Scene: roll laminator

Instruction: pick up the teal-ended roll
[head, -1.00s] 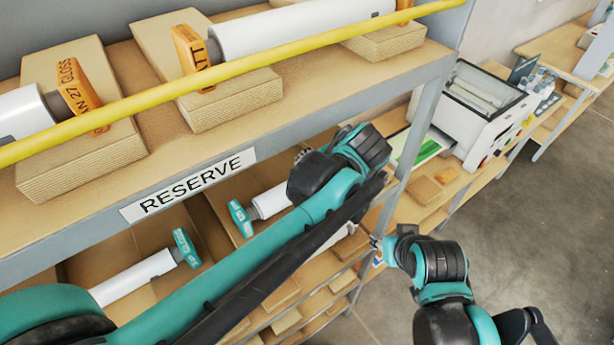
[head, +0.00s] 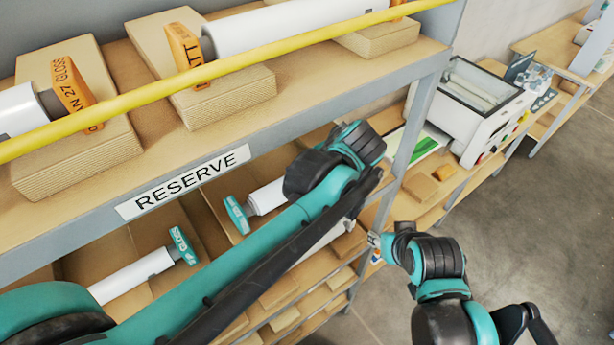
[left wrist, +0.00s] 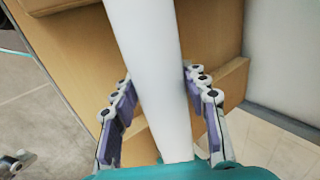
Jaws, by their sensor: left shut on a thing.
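In the head view, a white roll (head: 268,197) with a teal end (head: 236,214) is at the lower shelf under the RESERVE label, partly hidden by my left arm. A second white roll with a teal end (head: 135,274) lies further left on the lower shelf. In the left wrist view, my left gripper (left wrist: 158,90) is shut around a white roll (left wrist: 150,50), one finger on each side. My left arm hides this gripper in the head view. My right gripper (head: 375,240) is near the shelf's right post, too small to judge.
The upper shelf holds orange-ended rolls (head: 290,27) on cardboard blocks, behind a yellow bar (head: 250,73). A grey post (head: 405,130) stands right of my left wrist. A white laminator (head: 480,105) is on the bench beyond. Floor at the right is clear.

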